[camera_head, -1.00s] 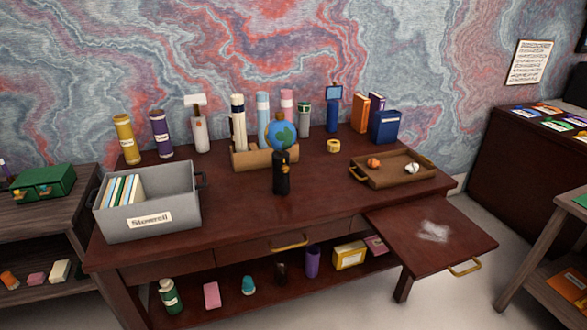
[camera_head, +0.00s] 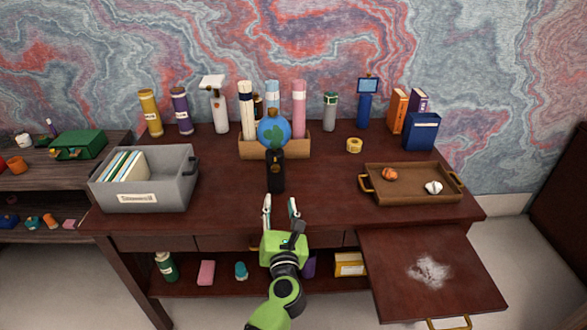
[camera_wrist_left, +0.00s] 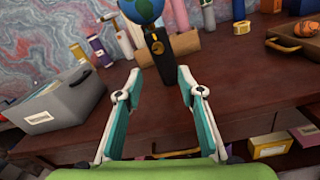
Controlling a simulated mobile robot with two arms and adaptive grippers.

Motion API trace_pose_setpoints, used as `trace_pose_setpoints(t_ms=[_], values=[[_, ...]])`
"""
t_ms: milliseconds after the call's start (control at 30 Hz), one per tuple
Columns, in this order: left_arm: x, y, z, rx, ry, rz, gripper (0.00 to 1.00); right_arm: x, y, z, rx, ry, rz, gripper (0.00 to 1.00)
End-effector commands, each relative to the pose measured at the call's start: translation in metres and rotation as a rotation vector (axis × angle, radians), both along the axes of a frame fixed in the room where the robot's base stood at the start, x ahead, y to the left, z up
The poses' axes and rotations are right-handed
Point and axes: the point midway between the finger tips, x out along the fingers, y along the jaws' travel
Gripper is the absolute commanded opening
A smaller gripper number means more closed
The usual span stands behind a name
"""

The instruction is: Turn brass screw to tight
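A globe (camera_head: 274,131) sits on an upright black stand (camera_head: 275,172) near the middle of the desk. In the left wrist view the stand (camera_wrist_left: 163,65) carries a small brass screw (camera_wrist_left: 157,47) on its near side, under the globe (camera_wrist_left: 141,10). My left gripper (camera_head: 280,205) is open and empty at the desk's front edge. In the left wrist view its two teal-padded fingers (camera_wrist_left: 159,82) point toward the stand, with the screw beyond the fingertips and apart from them. My right gripper is not in view.
A grey file box (camera_head: 145,193) stands left and a wooden tray (camera_head: 410,198) right. A wooden holder (camera_head: 257,149) with rolls is close behind the globe. A pull-out board (camera_head: 400,290) juts out front right. Desk around the stand is bare.

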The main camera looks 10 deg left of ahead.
Motion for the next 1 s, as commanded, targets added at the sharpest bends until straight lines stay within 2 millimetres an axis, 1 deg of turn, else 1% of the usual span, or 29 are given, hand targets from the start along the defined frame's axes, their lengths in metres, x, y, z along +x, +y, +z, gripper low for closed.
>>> trace_pose_setpoints(t_ms=[33, 167, 300, 367, 500, 700, 833, 1000], values=[[0.002, 0.001, 0.003, -0.014, -0.006, 0.003, 0.35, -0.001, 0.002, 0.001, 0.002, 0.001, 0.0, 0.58], [0.013, 0.005, 0.004, -0.019, -0.007, 0.003, 0.35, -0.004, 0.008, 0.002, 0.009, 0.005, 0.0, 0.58], [0.036, 0.012, 0.004, -0.015, -0.007, 0.003, 0.35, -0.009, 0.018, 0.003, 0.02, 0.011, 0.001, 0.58], [0.048, 0.016, 0.004, -0.012, -0.006, 0.003, 0.35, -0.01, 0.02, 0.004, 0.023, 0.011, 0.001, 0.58], [0.073, 0.025, 0.004, -0.013, -0.006, 0.002, 0.35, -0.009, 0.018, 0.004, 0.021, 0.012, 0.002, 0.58], [0.104, 0.035, 0.003, -0.013, -0.005, 0.002, 0.35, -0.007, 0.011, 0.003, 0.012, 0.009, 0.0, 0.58], [0.118, 0.04, 0.002, -0.012, -0.005, 0.001, 0.35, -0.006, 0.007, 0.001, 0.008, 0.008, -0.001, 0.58], [0.128, 0.043, 0.002, -0.014, -0.004, 0.0, 0.35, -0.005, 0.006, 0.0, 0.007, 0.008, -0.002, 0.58]])
